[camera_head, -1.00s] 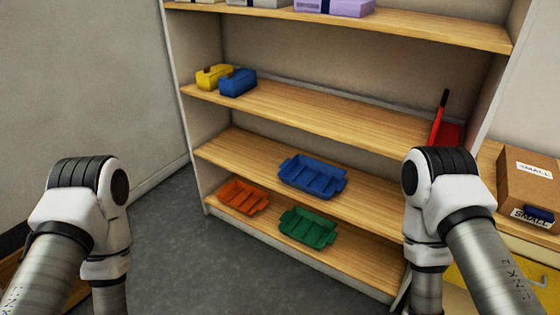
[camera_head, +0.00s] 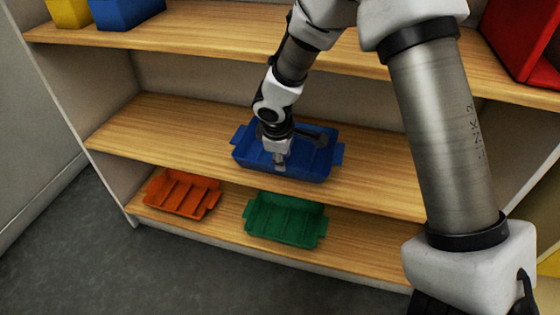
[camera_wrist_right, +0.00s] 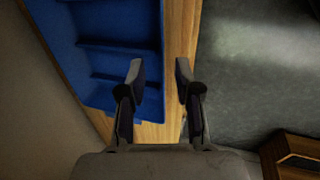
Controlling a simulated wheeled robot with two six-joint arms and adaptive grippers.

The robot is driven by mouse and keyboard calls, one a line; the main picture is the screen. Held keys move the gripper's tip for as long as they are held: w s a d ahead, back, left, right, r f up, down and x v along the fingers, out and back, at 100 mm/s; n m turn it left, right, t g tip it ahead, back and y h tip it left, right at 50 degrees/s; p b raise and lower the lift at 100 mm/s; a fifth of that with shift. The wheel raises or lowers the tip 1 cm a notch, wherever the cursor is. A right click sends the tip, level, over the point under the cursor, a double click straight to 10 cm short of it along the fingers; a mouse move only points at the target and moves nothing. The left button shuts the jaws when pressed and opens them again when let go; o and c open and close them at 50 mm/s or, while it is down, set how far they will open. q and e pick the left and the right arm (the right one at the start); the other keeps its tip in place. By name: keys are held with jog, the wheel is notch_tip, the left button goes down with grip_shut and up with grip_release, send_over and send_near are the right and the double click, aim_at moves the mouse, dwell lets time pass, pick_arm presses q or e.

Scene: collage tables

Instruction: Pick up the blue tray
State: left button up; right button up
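The blue tray (camera_head: 312,170) sits on the middle wooden shelf (camera_head: 380,180), with ribs across its inside. My right gripper (camera_head: 280,162) points down at the near side of the tray. In the right wrist view the tray (camera_wrist_right: 108,20) fills the left side. There my right gripper (camera_wrist_right: 160,72) is open, with one finger over the tray's inside and the other beyond its long wall, over the shelf edge. The wall lies between the fingertips in the picture; I cannot tell whether they touch it. My right arm hides part of the tray. My left gripper is out of view.
An orange tray (camera_head: 182,195) and a green tray (camera_head: 286,220) sit on the lower shelf. The upper shelf (camera_head: 220,38) holds a yellow item (camera_head: 68,12), a blue item (camera_head: 125,10) and a red item (camera_head: 518,35). The middle shelf is clear left of the blue tray.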

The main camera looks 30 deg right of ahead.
aim_at(286, 172)
jog(key=b+x, duration=0.1)
jog(key=x, duration=0.2)
jog(key=b+x, duration=0.2)
jog(key=x, duration=0.1)
jog(key=shift+s+d+f, duration=0.15)
jog(key=shift+d+f, duration=0.1)
jog(key=shift+f, duration=0.1)
jog(key=shift+s+r, duration=0.1)
jog(key=shift+f, duration=0.3)
grip_shut()
